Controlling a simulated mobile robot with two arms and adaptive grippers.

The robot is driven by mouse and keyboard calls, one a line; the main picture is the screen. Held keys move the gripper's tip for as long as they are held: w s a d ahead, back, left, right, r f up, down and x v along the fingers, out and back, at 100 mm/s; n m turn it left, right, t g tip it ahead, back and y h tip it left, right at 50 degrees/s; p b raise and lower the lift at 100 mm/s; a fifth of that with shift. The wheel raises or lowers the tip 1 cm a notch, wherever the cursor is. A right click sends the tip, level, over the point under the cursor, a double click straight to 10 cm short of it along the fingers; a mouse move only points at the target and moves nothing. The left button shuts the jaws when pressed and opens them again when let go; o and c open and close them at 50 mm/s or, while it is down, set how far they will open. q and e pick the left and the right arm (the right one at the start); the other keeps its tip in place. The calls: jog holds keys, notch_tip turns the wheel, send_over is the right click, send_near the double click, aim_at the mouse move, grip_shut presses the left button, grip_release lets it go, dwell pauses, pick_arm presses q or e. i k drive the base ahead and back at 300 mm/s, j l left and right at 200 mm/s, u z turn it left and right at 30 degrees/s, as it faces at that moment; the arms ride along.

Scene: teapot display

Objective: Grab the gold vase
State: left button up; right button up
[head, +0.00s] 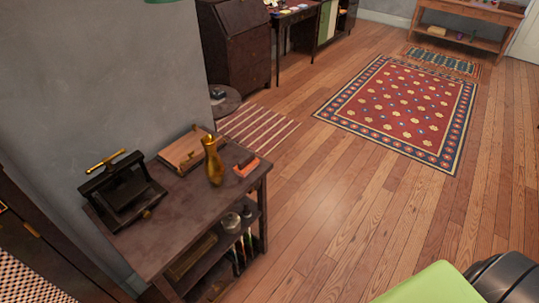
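The gold vase (213,163) stands upright on the dark wooden table (170,226) at the left of the head view. It is slender, with a narrow neck and a wider body. No gripper touches it. Neither my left gripper nor my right gripper can be made out in the view. A green and black shape at the bottom right corner may be part of my own body.
A black device with a gold handle (122,192), a wooden box (184,150) and an orange item (246,168) share the tabletop. Jars (231,221) sit on its shelf. A grey wall rises behind. Open wooden floor (330,215) and a red rug (405,108) lie to the right.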

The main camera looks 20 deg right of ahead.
aim_at(214, 167)
jog(key=z, duration=0.3)
jog(key=u, duration=0.45)
jog(key=i+l+u, duration=0.1)
jog(key=l+u, duration=1)
jog(key=l, duration=0.2)
